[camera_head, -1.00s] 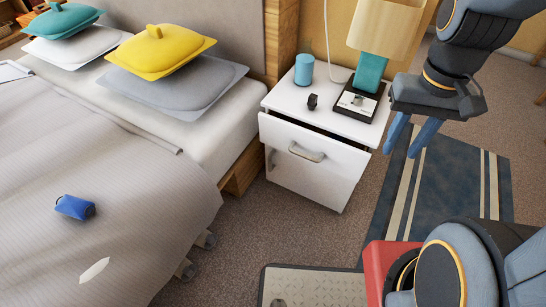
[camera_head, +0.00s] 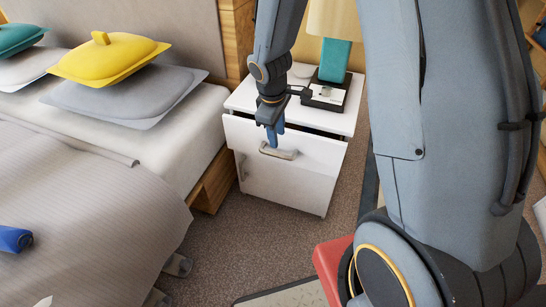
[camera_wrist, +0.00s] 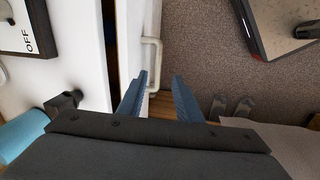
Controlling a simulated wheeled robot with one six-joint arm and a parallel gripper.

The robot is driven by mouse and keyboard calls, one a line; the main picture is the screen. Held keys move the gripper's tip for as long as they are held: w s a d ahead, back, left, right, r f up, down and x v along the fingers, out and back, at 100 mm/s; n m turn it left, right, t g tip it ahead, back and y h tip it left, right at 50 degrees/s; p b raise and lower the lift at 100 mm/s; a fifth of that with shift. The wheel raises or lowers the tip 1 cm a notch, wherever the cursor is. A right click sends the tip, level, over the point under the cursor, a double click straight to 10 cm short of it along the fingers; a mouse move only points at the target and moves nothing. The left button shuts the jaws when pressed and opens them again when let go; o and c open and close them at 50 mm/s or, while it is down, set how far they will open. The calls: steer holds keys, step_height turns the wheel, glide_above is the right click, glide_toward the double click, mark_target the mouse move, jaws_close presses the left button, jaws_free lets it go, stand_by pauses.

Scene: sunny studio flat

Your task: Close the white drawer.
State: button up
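The white drawer (camera_head: 305,153) is the top drawer of a white nightstand (camera_head: 335,119). It stands slightly open, with a dark gap behind its front. Its pale bar handle (camera_head: 279,153) faces the room. My gripper (camera_head: 275,138) is just in front of the drawer, at the handle's left part, pointing down. In the wrist view, the fingers of my gripper (camera_wrist: 160,78) are apart with nothing clamped between them. The handle (camera_wrist: 152,55) shows near the fingertips, and the drawer front (camera_wrist: 132,40) is just left of them. I cannot tell whether they touch.
A lamp with a teal base (camera_head: 335,60) stands on the nightstand. The bed (camera_head: 100,190) stands close on the left.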

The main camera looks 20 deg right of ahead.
mark_target(275, 154)
steer(key=shift+n, duration=0.4)
steer(key=w+f+b, duration=0.1)
steer(key=f, duration=0.2)
steer(key=f+b, duration=0.1)
steer(key=f, duration=0.2)
steer(key=w+f+b, duration=0.1)
steer(key=f, duration=0.2)
steer(key=shift+w+f, duration=0.3)
steer(key=shift+f, duration=0.1)
jaws_close()
